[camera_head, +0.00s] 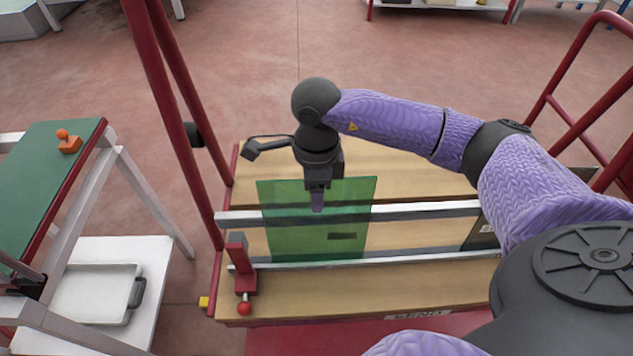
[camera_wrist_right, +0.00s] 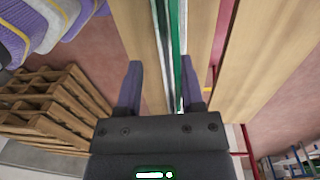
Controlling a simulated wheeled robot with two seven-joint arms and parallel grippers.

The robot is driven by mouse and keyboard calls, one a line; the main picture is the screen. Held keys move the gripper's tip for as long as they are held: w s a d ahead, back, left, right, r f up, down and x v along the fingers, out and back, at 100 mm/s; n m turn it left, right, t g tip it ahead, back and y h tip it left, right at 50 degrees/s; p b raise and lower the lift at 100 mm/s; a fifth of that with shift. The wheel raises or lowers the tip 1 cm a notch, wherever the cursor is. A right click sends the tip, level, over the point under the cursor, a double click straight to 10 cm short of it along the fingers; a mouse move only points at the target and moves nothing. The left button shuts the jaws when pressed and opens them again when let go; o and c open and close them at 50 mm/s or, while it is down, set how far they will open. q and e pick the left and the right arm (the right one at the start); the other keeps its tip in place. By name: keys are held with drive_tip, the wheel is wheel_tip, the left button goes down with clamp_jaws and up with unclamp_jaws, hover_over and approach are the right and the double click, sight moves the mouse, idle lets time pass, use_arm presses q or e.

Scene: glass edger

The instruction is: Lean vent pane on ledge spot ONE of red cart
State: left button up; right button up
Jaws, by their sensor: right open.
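The vent pane (camera_head: 285,235), a translucent green sheet with a small dark slot low on its face, stands at the left part of the red cart (camera_head: 218,285). Its lower edge is at the pale rail above the front wooden ledge (camera_head: 370,295). My right gripper (camera_head: 317,203) is at the pane's upper edge, with one finger showing in front of it. In the right wrist view my right gripper (camera_wrist_right: 160,88) is open. The pane's green edge (camera_wrist_right: 176,45) runs between its fingers, closer to the right finger. Contact cannot be told. My left gripper is out of view.
A red clamp (camera_head: 241,270) with a round knob stands just left of the pane. A green-topped table (camera_head: 40,175) and a white tray (camera_head: 98,293) are at the left. A dark panel (camera_head: 482,235) is at the cart's right. Wooden pallets (camera_wrist_right: 50,105) show in the wrist view.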

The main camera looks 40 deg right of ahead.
use_arm(q)
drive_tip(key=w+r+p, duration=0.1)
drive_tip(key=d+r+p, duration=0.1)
drive_tip(key=p, duration=0.1)
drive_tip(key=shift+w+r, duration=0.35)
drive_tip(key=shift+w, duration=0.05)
use_arm(e)
wheel_tip(320, 180, up, 10)
drive_tip(key=shift+w+d, duration=0.2)
drive_tip(key=shift+w, duration=0.1)
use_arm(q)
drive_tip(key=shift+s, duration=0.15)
use_arm(e)
drive_tip(key=shift+f, duration=0.1)
